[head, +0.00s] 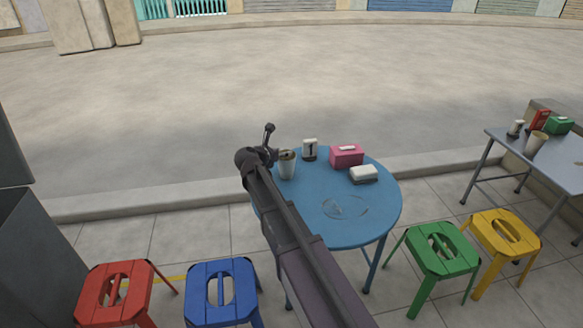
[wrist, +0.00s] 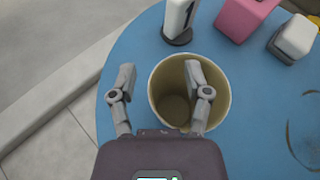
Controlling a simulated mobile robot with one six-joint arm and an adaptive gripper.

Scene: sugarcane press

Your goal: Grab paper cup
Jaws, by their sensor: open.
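A pale paper cup (head: 287,168) stands upright at the left part of the round blue table (head: 365,225). The wrist view looks down into the cup (wrist: 172,88), which seems empty. My gripper (head: 268,142) is beside the cup. In the wrist view my gripper (wrist: 160,70) is open: the left finger is left of the cup, over the table's edge area, and the right finger overlaps the cup's opening. I cannot tell whether that finger is inside the cup or above it. Nothing is between the fingers but part of the cup's rim.
A white-and-black holder (head: 310,150), pink box (head: 346,156) and white box (head: 363,174) share the table. Red (head: 115,293), blue (head: 221,290), green (head: 442,250) and yellow (head: 503,234) stools stand around. Another table (head: 560,170) at right holds another cup (head: 536,145).

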